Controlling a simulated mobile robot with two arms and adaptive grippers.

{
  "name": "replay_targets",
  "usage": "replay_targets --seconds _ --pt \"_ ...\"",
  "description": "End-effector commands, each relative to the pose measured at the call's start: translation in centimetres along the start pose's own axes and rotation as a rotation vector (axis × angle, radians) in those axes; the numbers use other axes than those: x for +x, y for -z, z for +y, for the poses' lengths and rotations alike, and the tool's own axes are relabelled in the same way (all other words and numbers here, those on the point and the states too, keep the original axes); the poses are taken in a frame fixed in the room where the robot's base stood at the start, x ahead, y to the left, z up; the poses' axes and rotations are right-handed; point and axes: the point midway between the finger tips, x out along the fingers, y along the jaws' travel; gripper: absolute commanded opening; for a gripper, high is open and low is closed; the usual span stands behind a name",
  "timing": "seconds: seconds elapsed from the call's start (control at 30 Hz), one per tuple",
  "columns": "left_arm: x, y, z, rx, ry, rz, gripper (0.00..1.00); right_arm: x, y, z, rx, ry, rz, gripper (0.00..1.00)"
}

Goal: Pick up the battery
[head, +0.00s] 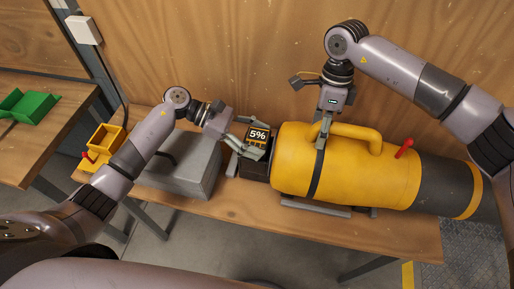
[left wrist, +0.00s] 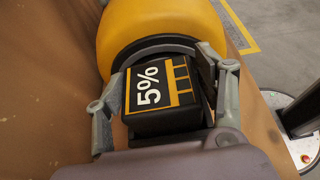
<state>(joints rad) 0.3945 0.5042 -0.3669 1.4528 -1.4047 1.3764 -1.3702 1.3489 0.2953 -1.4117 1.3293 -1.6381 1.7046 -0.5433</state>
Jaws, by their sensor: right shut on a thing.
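The battery (head: 257,135) is a dark block with a yellow-edged label reading 5%. It sits at the left end of the large yellow canister (head: 345,175), and in the left wrist view the battery (left wrist: 158,92) fills the middle. My left gripper (head: 246,135) is at the battery with its fingers open, one on each side; in the left wrist view the left gripper (left wrist: 165,95) straddles it. My right gripper (head: 321,138) is shut on the canister's handle (head: 355,131) at its left end; the exact contact is partly hidden.
The canister lies on a wooden table (head: 225,212) with a red lever (head: 404,147) on top. A grey box (head: 182,175) and a yellow holder (head: 105,140) stand to the left. A green bin (head: 27,106) is on another table. A wooden wall is close behind.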

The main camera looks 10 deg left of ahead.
Motion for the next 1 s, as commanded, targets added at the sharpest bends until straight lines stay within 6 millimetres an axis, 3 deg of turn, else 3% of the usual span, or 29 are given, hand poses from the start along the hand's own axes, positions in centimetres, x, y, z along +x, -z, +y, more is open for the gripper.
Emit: replay_targets --seconds 0.03,0.9,1.0 --pt "0.04 0.12 -0.02 0.0 0.001 0.0 0.58 1.01 0.1 0.46 -0.001 -0.024 0.007 0.0" --pt "0.05 0.16 -0.06 -0.001 0.002 0.001 0.0 1.01 0.1 0.46 -0.001 -0.024 0.008 0.0" --pt "0.03 0.05 -0.02 0.001 0.001 -0.001 0.0 1.0 0.1 0.46 -0.001 -0.024 0.008 0.0"
